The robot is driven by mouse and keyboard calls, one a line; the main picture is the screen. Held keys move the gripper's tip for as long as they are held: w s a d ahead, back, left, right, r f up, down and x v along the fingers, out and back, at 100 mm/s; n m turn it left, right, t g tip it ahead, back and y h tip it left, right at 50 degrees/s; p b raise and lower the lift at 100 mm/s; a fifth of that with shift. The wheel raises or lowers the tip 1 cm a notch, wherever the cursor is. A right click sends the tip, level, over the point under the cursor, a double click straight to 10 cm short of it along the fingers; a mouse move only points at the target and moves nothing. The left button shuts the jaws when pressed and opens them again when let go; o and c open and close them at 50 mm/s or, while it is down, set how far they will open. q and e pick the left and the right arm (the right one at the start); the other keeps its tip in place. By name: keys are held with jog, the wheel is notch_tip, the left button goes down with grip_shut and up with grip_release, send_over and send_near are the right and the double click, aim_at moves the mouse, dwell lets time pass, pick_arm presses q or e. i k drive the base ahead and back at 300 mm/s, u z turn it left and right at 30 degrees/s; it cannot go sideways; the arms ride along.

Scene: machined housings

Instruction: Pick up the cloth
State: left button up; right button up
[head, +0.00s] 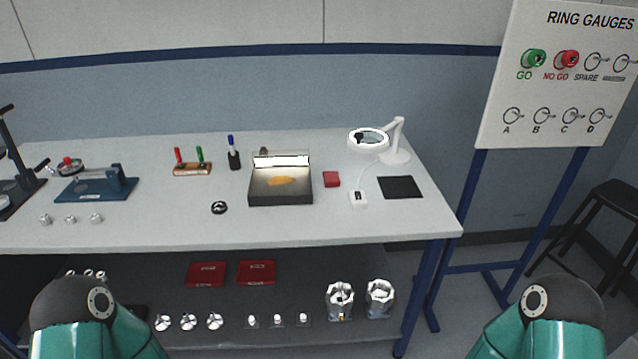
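A small flat orange-yellow piece (283,181), which looks like a cloth, lies inside an open dark metal tray (281,199) on the bench. A small red folded-looking square (331,179) lies just right of the tray; I cannot tell whether it is cloth or a solid block. Neither gripper shows; only green and dark parts of my own arms appear at the lower left and lower right corners.
The workbench (330,228) has a clear front strip. A black ring (219,208) lies left of the tray, a black mat (402,187) and magnifier lamp (395,150) to the right. Red cases (206,274) and metal housings (340,300) are on the lower shelf. A gauge board (555,85) stands right.

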aim_at(331, 178)
jog(key=u, duration=0.55)
jog(key=i, duration=0.4)
jog(key=u, duration=0.25)
